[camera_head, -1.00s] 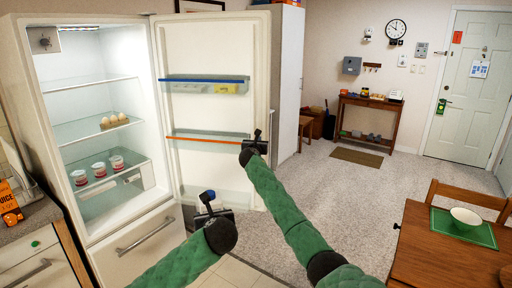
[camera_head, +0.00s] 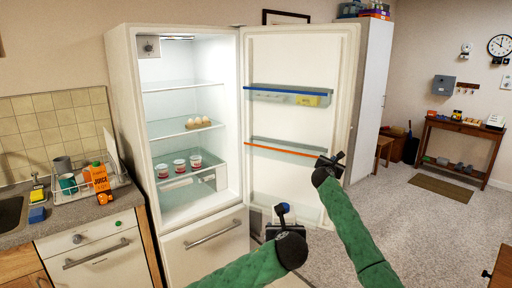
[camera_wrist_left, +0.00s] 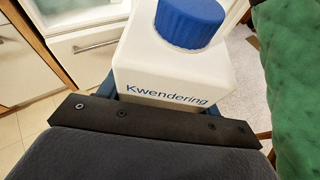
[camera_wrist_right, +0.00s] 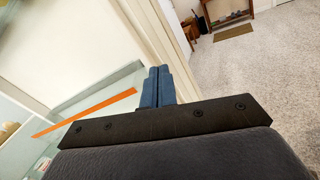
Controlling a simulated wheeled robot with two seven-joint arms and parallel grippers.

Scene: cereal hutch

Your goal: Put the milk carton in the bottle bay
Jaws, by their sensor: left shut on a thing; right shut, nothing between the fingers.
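The milk carton is white with a blue screw cap and the word "Kwendering"; it fills the top of the left wrist view (camera_wrist_left: 175,72). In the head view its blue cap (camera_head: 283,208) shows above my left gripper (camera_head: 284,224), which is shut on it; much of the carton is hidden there. The carton is in front of the open fridge door (camera_head: 300,100), apart from it. The door has a blue-railed upper shelf (camera_head: 285,92) and an orange-railed middle shelf (camera_head: 285,148); which bay is the bottle bay is unlabelled. My right gripper (camera_head: 332,160) is shut and empty near the orange rail's right end.
The fridge (camera_head: 190,130) stands open, with eggs (camera_head: 198,122) and several cups (camera_head: 180,168) on its shelves. Open carpet (camera_head: 420,220) lies right of the door.

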